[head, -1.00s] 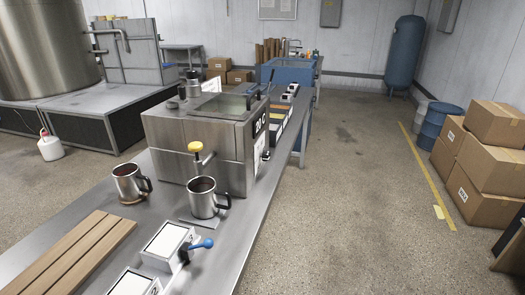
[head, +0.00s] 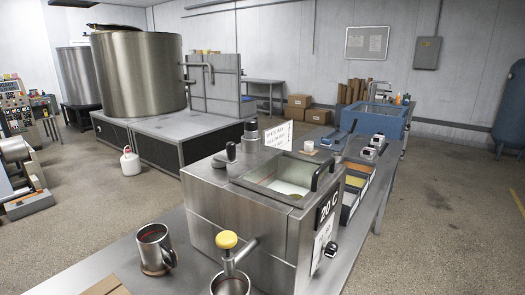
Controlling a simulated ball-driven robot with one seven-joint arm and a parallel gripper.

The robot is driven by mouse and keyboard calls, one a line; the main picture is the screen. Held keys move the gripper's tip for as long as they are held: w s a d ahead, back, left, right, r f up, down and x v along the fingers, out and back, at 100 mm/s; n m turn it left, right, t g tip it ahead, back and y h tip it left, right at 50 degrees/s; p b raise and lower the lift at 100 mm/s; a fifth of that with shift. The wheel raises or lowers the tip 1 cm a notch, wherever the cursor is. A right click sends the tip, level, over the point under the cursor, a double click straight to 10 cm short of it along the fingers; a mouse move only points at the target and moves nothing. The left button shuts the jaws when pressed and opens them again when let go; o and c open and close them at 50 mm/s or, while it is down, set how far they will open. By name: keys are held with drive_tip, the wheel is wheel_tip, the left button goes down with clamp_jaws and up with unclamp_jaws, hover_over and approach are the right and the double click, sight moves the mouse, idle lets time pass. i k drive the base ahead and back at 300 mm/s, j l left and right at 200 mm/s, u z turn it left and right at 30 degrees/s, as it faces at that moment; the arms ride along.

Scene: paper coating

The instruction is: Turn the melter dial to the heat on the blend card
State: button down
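The melter (head: 255,205) is a steel box on the bench in the head view, with an open-topped well holding something pale. A black display (head: 327,207) on its right side reads 20 C. A small dark dial (head: 331,249) with a light mark sits below the display, beside a white label. Its exact setting is too small to read. A white card (head: 279,135) with lines of print stands behind the melter. I take it for the blend card, but its heat figure is not legible. My gripper is not in view.
A steel mug (head: 155,249) stands left of the melter, and another (head: 230,284) sits under the yellow-knobbed tap (head: 228,241). Coloured trays (head: 355,181) line the bench behind. A large steel tank (head: 138,68) and a white jug (head: 130,162) stand at left. The floor at right is clear.

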sight(330, 249)
drive_tip(key=i+l+u, duration=0.1)
drive_tip(key=i+l, duration=0.15)
drive_tip(key=i+l+u, duration=0.1)
drive_tip(key=l, duration=0.3)
drive_tip(key=i+l+u, duration=0.1)
drive_tip(key=i+l, duration=0.2)
drive_tip(key=i+l+u, duration=0.1)
drive_tip(key=l, duration=0.3)
drive_tip(key=i+l, duration=0.3)
drive_tip(key=i+l+u, duration=0.15)
drive_tip(key=l, duration=0.3)
drive_tip(key=i+l+u, duration=0.1)
drive_tip(key=l, duration=0.3)
drive_tip(key=i, duration=0.05)
